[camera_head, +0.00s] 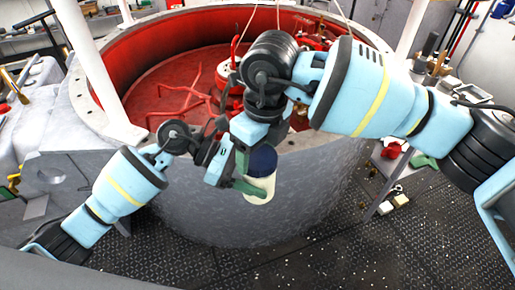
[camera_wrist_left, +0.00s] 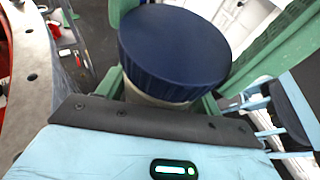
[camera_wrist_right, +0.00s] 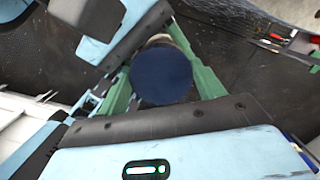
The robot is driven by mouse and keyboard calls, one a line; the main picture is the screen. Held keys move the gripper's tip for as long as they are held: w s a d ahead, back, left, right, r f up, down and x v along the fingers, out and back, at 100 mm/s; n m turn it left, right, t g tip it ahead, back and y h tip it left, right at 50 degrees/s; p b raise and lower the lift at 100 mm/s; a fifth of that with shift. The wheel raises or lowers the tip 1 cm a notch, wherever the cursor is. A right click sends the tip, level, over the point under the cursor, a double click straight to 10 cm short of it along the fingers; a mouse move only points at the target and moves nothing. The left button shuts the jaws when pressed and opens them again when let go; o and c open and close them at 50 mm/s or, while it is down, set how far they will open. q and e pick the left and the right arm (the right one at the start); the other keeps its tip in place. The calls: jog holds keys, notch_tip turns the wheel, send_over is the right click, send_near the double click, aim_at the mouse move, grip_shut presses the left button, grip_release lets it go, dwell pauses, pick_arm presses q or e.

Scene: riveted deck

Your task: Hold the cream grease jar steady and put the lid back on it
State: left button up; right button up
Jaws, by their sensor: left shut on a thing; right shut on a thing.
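The cream grease jar (camera_head: 259,190) is upright in the air in front of the big drum, held between the green fingers of my left gripper (camera_head: 252,187). The dark blue lid (camera_head: 263,160) is over the jar's top, and the left wrist view shows the lid (camera_wrist_left: 175,45) right above the cream wall (camera_wrist_left: 150,96). My right gripper (camera_wrist_right: 163,85) is shut on the lid (camera_wrist_right: 160,76) from above, a green finger on each side. A sliver of jar shows past the lid in the right wrist view (camera_wrist_right: 165,40). I cannot tell whether the lid is seated.
A large grey drum (camera_head: 270,205) with a red inside and a bolted rim stands just behind my grippers. A shelf with small items is at right. The dark riveted deck (camera_head: 400,250) is mostly open at lower right.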

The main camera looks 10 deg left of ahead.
jog(key=m, duration=0.4)
jog(key=shift+w+m, duration=0.1)
jog(key=shift+m, duration=0.3)
jog(key=o, duration=1)
jog(key=shift+r, duration=2.3)
